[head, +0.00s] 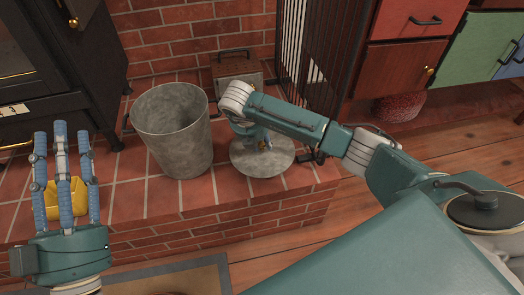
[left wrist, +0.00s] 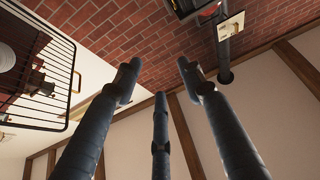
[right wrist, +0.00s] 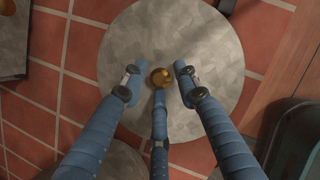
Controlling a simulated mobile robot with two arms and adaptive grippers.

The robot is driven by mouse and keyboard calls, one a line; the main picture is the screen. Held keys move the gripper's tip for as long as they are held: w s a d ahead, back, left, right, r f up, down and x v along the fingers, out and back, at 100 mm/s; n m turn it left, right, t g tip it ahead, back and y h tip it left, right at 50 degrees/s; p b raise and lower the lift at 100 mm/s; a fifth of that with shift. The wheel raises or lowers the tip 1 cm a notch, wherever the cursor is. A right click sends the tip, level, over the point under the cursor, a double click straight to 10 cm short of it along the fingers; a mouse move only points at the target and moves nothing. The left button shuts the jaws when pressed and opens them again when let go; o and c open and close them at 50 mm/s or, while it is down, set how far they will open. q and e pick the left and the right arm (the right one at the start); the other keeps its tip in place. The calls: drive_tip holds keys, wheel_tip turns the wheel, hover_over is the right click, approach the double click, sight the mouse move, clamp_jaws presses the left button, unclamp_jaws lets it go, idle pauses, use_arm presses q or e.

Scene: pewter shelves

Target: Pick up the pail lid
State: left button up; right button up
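The pail lid (head: 258,164) is a round grey metal disc with a small brass knob. It lies flat on the brick hearth, right of the grey metal pail (head: 178,130). In the right wrist view the lid (right wrist: 205,45) fills the middle, with its knob (right wrist: 160,77) between my fingertips. My right gripper (right wrist: 157,88) is open over the lid, with visible gaps beside the knob; it also shows in the head view (head: 262,143), partly hidden by its own wrist. My left gripper (head: 63,135) is open and empty, fingers pointing up, at the left.
A yellow object (head: 66,200) shows behind my left fingers on the hearth. A dark stove (head: 50,60) stands at the back left. A box with a handle (head: 235,68) is behind the lid, and a black mesh screen (head: 318,60) stands to the right. Wooden floor lies in front.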

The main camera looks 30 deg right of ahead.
drive_tip(key=shift+c, duration=0.5)
clamp_jaws()
drive_tip(key=shift+r, duration=0.1)
